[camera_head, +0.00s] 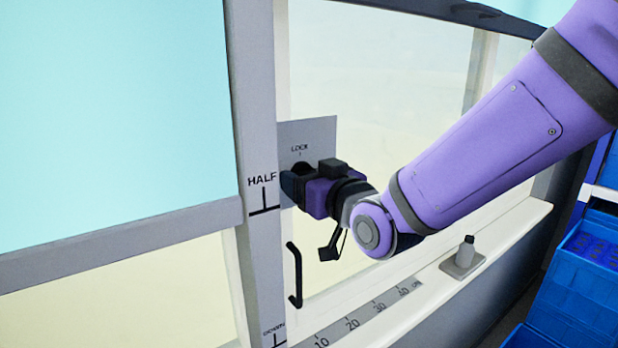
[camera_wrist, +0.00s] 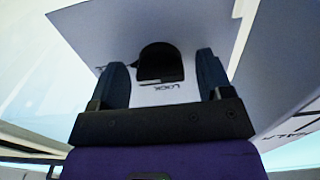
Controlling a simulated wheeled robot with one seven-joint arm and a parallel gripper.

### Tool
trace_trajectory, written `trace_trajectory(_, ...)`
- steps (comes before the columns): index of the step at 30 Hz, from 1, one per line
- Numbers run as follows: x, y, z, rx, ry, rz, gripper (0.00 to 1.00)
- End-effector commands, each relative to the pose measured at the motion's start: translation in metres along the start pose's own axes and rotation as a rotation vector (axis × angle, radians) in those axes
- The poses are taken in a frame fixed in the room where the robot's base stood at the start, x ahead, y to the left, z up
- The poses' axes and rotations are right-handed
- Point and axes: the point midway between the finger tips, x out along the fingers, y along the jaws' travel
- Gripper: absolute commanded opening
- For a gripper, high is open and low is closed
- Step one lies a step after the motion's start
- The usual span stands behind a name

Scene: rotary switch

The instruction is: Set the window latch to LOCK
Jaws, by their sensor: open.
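The window latch is a dark rotary knob (camera_wrist: 160,62) on a light grey plate (camera_head: 322,132) on the window frame. The plate carries the word LOCK above the knob in the head view; in the wrist view the label sits just below the knob. My gripper (camera_head: 290,186) is at the plate and hides most of the knob in the head view. In the wrist view my gripper (camera_wrist: 162,68) is open, with one blue finger on each side of the knob and a gap on both sides. Where the knob points is hard to tell.
A black handle (camera_head: 295,275) hangs below on the window. A post (camera_head: 258,130) marked HALF stands left of the plate. Blue crates (camera_head: 590,270) stand at the right.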

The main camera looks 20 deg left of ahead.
Motion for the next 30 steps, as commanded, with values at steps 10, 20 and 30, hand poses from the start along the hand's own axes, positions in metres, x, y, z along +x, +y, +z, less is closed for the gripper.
trace_trajectory(10, -0.0001, 0.0, -0.0001, 0.0, 0.0, 0.0, 0.4)
trace_trajectory(20, -0.0002, 0.0, -0.0001, -0.015, 0.0, 0.0, 0.23)
trace_trajectory(30, -0.0003, 0.0, -0.0001, -0.184, 0.0, 0.0, 0.23)
